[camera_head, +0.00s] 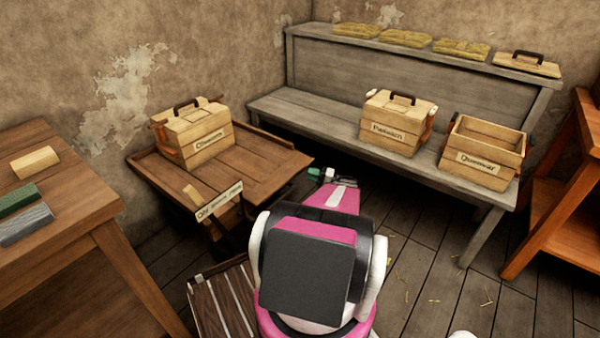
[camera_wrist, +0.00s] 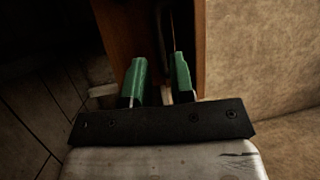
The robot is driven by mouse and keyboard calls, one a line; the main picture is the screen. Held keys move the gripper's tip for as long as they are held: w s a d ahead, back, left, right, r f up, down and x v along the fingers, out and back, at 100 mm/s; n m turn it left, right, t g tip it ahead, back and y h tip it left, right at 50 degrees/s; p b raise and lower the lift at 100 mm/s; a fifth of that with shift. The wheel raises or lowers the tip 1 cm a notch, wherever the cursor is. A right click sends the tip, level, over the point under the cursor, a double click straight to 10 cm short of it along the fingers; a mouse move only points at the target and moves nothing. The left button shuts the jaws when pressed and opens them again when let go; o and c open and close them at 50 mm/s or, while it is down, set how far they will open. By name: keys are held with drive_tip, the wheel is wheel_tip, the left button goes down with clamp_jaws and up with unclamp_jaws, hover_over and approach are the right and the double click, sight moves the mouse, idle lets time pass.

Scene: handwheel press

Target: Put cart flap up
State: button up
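The cart (camera_head: 262,160) has a brown plank top and stands left of centre in the head view, with a lettered strip (camera_head: 219,201) at its front edge. I cannot clearly tell its flap apart from the top. My gripper (camera_head: 322,174) is just beyond the cart's right corner, low beside its edge and partly hidden by my arm. In the wrist view my gripper (camera_wrist: 160,80) shows two green fingertips with a gap between them. A brown wooden panel (camera_wrist: 118,35) lies right ahead of the fingers; contact cannot be told.
A lidded wooden box (camera_head: 200,138) stands on the cart. A grey bench (camera_head: 300,118) behind carries another lidded box (camera_head: 396,122) and an open box (camera_head: 485,150). A table (camera_head: 60,215) stands at left, a shelf (camera_head: 560,190) at right.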

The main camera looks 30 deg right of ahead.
drive_tip(key=shift+x, duration=2.7)
clamp_jaws()
